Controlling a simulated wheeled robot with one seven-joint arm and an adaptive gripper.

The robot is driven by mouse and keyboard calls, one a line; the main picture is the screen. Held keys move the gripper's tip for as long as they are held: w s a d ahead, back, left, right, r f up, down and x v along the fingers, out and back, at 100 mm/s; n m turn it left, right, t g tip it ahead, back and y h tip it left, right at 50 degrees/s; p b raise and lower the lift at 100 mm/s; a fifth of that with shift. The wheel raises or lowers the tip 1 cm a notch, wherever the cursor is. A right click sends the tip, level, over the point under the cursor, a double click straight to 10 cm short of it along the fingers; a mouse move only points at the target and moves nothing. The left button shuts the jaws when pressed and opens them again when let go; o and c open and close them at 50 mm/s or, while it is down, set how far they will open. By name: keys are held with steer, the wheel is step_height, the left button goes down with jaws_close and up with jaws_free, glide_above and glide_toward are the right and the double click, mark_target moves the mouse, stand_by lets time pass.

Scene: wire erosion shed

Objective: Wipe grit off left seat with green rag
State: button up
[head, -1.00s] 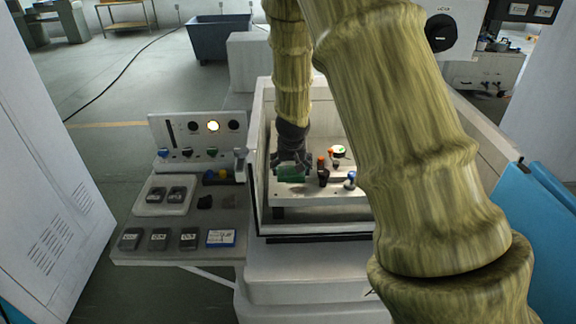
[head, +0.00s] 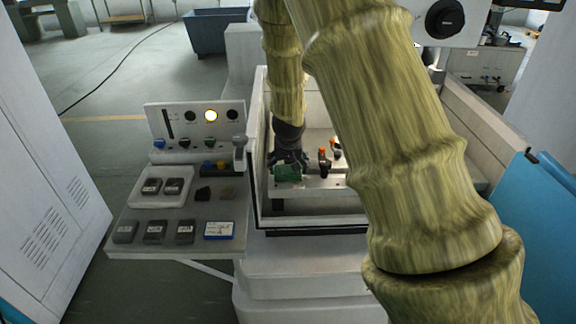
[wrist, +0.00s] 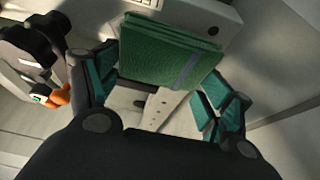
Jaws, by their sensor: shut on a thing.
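My gripper (head: 289,163) is shut on the green rag (head: 287,174) inside the white machine tank, at the left end of the pale worktable (head: 310,186). In the wrist view the folded green rag (wrist: 168,48) sits between the two teal-padded fingers, with the pale surface behind it. The rag and gripper cover this left end, so I cannot make out the left seat or any grit on it. I cannot tell whether the rag touches the surface.
An orange-topped black clamp (head: 323,162) stands right of the rag. The tank's front wall (head: 315,219) rises close by. A side shelf (head: 190,233) left of the tank carries several dark blocks, a tray (head: 160,189) and a blue-white box (head: 219,230). A control panel (head: 196,127) stands behind them.

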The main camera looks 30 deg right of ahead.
steer(key=shift+w+a+f, duration=0.1)
steer(key=shift+w+f, duration=0.05)
steer(key=shift+f, duration=0.1)
steer(key=shift+f+b, duration=0.7)
steer(key=shift+f, duration=0.05)
stand_by(0.4)
